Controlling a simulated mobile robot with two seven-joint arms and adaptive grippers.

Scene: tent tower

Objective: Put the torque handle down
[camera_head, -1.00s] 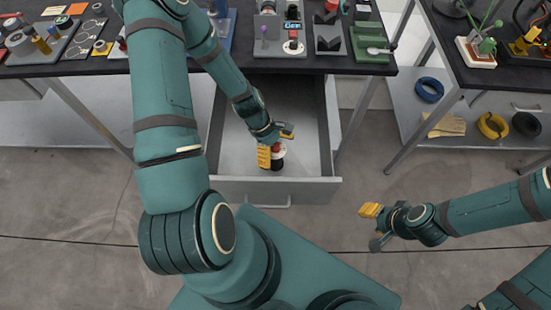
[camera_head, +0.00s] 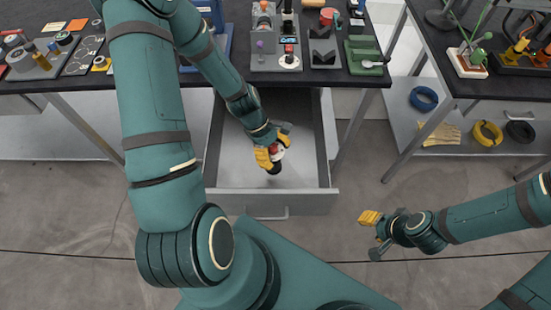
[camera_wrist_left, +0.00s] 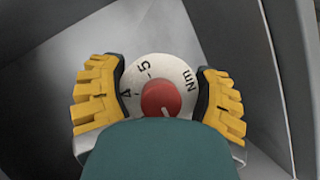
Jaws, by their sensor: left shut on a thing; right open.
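The torque handle (camera_head: 276,155) has a white dial top with "5" and "Nm" marks and a red knob in the middle; its dark lower part shows below the dial. My left gripper (camera_head: 272,150) is shut on it, one yellow finger on each side, inside the open drawer (camera_head: 300,172). In the left wrist view the handle's dial (camera_wrist_left: 180,75) sits between both fingers, with the drawer's grey floor around it. Whether the handle touches the drawer floor cannot be told. My right gripper (camera_head: 371,225) is open and empty over the floor at the right.
The drawer's front wall (camera_head: 255,203) and side walls stand close around my left gripper.

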